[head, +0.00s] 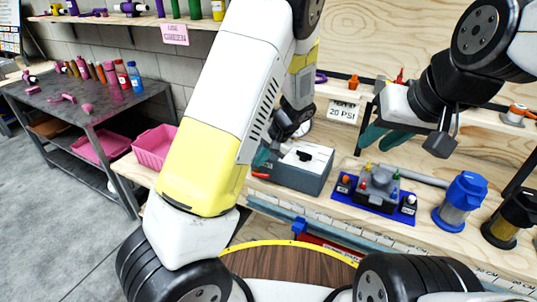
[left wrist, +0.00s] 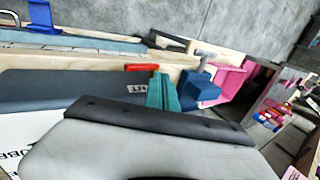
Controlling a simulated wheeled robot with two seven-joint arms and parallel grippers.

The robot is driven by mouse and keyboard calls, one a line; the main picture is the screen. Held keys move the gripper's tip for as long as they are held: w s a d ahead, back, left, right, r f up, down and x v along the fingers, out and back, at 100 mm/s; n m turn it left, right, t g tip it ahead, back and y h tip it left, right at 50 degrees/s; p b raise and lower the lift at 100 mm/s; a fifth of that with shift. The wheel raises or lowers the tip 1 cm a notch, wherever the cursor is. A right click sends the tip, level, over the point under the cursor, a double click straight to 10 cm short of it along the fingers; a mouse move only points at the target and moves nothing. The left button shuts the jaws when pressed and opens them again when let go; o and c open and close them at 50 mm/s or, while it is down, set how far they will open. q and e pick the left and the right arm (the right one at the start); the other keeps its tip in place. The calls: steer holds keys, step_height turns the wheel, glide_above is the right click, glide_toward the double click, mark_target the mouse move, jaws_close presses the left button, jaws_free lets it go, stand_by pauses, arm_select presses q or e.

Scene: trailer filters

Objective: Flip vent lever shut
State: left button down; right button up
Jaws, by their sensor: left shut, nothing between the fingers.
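A grey box (head: 305,180) with a white top sits on the workbench in the middle of the head view. A small red lever (head: 261,176) sticks out at its left end. In the left wrist view the red lever (left wrist: 141,67) shows beside my shut left gripper (left wrist: 168,92), close to its teal fingertips; whether they touch I cannot tell. In the head view my left gripper (head: 262,158) is partly hidden behind my arm, at the box's left end. My right gripper (head: 384,138) hangs empty above the bench, its teal fingers apart.
A blue tray (head: 385,207) with a grey fitting and coloured caps lies right of the box. Blue (head: 461,200) and black (head: 511,217) filter housings stand further right. A pink bin (head: 155,147) is at left. A "20 PSI" sign (head: 343,112) is behind.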

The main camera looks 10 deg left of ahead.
arm_select(q)
steer(key=s+d+r, duration=0.2)
steer(key=d+r, duration=0.5)
steer(key=shift+s+r, duration=0.2)
steer(key=shift+s, duration=0.1)
